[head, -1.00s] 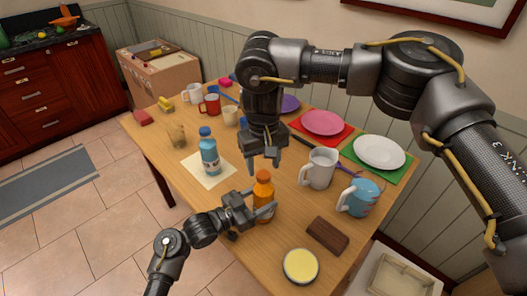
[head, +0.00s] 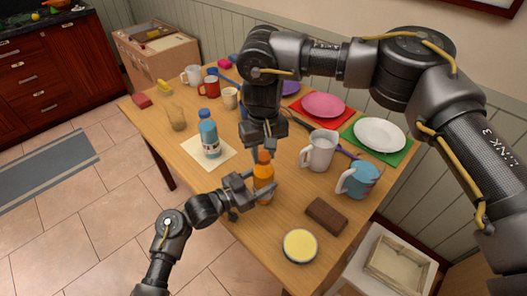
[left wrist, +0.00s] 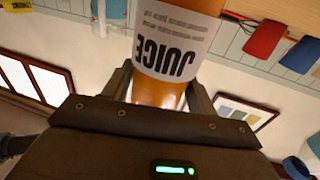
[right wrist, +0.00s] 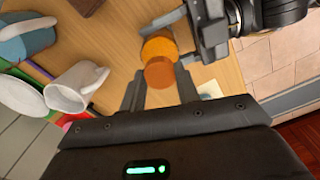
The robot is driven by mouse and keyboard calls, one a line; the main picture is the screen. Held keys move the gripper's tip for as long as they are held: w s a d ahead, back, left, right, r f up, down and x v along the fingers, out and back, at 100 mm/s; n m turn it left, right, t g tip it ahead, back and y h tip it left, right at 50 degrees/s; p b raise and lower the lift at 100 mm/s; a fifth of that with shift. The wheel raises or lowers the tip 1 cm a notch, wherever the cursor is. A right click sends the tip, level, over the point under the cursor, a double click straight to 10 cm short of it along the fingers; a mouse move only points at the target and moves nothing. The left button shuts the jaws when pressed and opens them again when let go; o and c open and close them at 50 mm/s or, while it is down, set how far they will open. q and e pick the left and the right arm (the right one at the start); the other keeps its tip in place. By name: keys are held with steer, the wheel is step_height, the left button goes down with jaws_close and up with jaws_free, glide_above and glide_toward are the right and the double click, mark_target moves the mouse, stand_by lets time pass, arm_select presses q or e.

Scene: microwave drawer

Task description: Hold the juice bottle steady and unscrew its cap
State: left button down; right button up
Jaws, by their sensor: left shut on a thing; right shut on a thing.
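My left gripper (head: 262,192) is shut around the bottle's body from the left. My right gripper (head: 264,148) points down from above and is shut on the orange cap (head: 263,157). In the right wrist view the cap (right wrist: 160,73) is between the fingertips, with the bottle's shoulder (right wrist: 160,47) beyond it. The cap is at the bottle's top; whether it has turned cannot be told.
A blue bottle (head: 210,138) stands on a cream mat to the left. A white mug (head: 318,151), a blue mug (head: 358,180), a brown block (head: 326,213) and a yellow-topped round tin (head: 299,246) stand to the right. Plates and cups line the back.

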steer(key=n, duration=2)
steer(key=shift+r+n, duration=0.1)
steer(key=shift+n, duration=0.2)
steer(key=n, duration=1.4)
steer(key=shift+n, duration=0.4)
steer(key=n, duration=1)
steer(key=shift+r, duration=0.1)
steer(key=n, duration=0.2)
steer(key=shift+n, duration=0.4)
steer(key=n, duration=0.6)
steer(key=shift+r, duration=0.15)
steer(key=shift+r, duration=0.95)
